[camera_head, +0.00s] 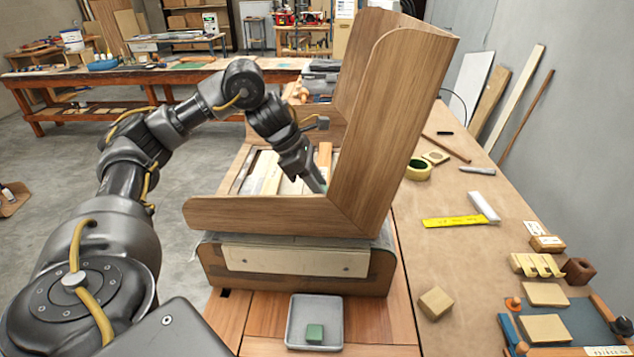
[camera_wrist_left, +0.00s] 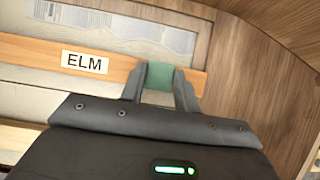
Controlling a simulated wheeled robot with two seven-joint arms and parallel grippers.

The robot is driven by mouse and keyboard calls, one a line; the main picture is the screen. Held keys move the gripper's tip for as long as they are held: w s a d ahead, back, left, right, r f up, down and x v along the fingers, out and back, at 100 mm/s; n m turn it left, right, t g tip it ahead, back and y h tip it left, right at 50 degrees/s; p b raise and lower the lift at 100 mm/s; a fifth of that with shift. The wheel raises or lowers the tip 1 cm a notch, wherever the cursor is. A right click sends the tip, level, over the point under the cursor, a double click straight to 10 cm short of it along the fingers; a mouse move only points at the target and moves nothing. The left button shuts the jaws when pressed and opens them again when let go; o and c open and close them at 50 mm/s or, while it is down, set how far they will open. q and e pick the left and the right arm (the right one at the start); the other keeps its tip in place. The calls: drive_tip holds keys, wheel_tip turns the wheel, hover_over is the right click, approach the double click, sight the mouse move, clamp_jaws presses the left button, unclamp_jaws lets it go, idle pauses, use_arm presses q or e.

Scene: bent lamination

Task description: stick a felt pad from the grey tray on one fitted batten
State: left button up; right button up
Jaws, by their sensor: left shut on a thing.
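My left gripper (camera_head: 316,186) reaches down into the wooden bent frame (camera_head: 385,130). In the left wrist view my left gripper (camera_wrist_left: 160,90) is shut on a green felt pad (camera_wrist_left: 159,75). The pad is over the right part of an orange-brown batten (camera_wrist_left: 30,50) with an ELM label, near the wooden side wall. I cannot tell whether pad and batten touch. An orange batten (camera_head: 325,155) and pale strips (camera_head: 268,172) show inside the frame. The grey tray (camera_head: 294,330) in front holds another green felt pad (camera_head: 314,334). My right gripper is out of view.
The tall frame side rises close right of my left gripper. On the bench (camera_head: 440,265) to the right are a wooden block (camera_head: 435,303), a tape roll (camera_head: 418,170), a yellow strip (camera_head: 452,222) and a blue mat (camera_head: 570,325) with blocks.

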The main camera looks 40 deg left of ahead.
use_arm(q)
drive_tip(key=shift+f, duration=0.45)
idle(0.4)
drive_tip(key=o, duration=0.9)
drive_tip(key=shift+c, duration=0.2)
drive_tip(key=shift+r, duration=0.15)
drive_tip(key=shift+r+p, duration=1)
drive_tip(key=shift+r, duration=0.3)
wheel_tip(320, 180, up, 4)
drive_tip(key=p, duration=0.4)
drive_tip(key=shift+r, duration=0.1)
